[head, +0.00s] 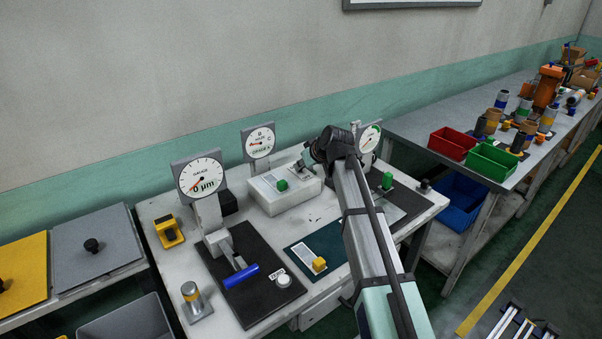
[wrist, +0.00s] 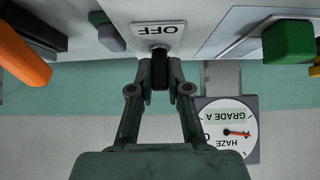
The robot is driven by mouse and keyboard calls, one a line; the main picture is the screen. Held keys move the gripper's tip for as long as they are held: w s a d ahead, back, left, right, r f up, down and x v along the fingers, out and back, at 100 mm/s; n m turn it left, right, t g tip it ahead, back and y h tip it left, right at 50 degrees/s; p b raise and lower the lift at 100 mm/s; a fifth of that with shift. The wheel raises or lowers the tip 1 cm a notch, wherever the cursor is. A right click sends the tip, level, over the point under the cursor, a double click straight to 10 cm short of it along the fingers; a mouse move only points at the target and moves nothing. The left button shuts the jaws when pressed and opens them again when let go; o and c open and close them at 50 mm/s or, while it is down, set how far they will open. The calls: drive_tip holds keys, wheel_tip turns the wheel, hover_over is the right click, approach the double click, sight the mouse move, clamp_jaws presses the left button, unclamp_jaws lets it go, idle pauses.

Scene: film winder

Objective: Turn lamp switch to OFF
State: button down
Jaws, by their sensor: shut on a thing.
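The lamp switch (wrist: 159,53) is a small dark lever in the wrist view, between the fingertips of my gripper (wrist: 160,72). My gripper is shut on it. A plate reading OFF (wrist: 158,32) lies right by the lever and appears upside down. The fingers hide most of the lever, so its exact position is hard to tell. In the head view my gripper (head: 306,162) is at the back right of a white box (head: 290,200) with a green knob; my arm hides the switch there.
A haze dial (head: 258,142) stands behind the box; it also shows in the wrist view (wrist: 228,130). Another dial (head: 370,138) is right of my wrist. A large gauge (head: 201,178) stands at left. A green knob (wrist: 288,43) and an orange part (wrist: 22,55) flank my gripper.

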drive_tip(key=shift+s+d+f+t+y+b, duration=0.15)
drive_tip(key=shift+t+y+b, duration=0.2)
drive_tip(key=shift+b, duration=0.3)
drive_tip(key=c, duration=1.1)
unclamp_jaws()
drive_tip(key=v, duration=1.2)
